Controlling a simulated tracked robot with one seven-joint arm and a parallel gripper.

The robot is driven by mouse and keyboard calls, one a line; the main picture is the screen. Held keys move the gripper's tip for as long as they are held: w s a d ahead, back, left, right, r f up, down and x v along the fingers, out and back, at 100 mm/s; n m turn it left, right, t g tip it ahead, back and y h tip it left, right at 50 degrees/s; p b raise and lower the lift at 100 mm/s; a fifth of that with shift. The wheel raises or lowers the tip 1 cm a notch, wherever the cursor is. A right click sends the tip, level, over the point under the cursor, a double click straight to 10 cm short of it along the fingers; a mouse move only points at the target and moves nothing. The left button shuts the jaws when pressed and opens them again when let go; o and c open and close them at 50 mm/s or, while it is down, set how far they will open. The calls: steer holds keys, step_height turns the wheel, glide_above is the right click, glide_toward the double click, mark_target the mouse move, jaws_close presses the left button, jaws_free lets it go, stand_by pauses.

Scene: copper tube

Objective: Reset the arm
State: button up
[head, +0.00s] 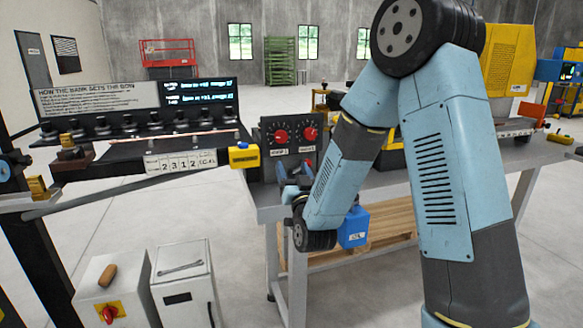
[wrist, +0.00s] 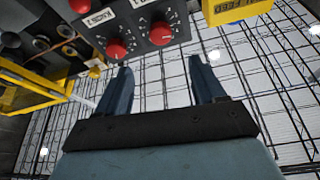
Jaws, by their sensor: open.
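My arm, in light blue and dark grey, fills the right middle of the head view and bends down to the bench. My gripper (head: 290,176) is by the front of the dark control box (head: 289,133). In the wrist view my gripper (wrist: 163,82) shows two blue-grey fingers spread apart with nothing between them. The control box with red knobs (wrist: 160,33) lies just beyond the fingertips. I cannot tell from these views whether a finger touches it.
A copper-coloured tube (head: 170,136) lies along the machine on the left. A yellow block (head: 244,157) sits at that machine's right end. A grey bench (head: 385,184) runs right, with yellow machinery (head: 508,60) at its back. White cabinets (head: 183,285) stand on the floor at lower left.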

steer(key=s+d+r+n+g+h, duration=0.1)
steer(key=s+d+r+g+h, duration=0.1)
steer(key=s+d+r+g, duration=0.55)
steer(key=s+d+g+h, duration=0.1)
steer(key=s+d+g, duration=0.3)
steer(key=s, duration=0.8)
steer(key=s+d+m+g+h, duration=0.1)
steer(key=s+d+g, duration=0.4)
steer(key=s, duration=0.8)
steer(key=d, duration=0.3)
steer(key=shift+d+f+m+h, duration=0.15)
steer(key=shift+m+h, duration=0.15)
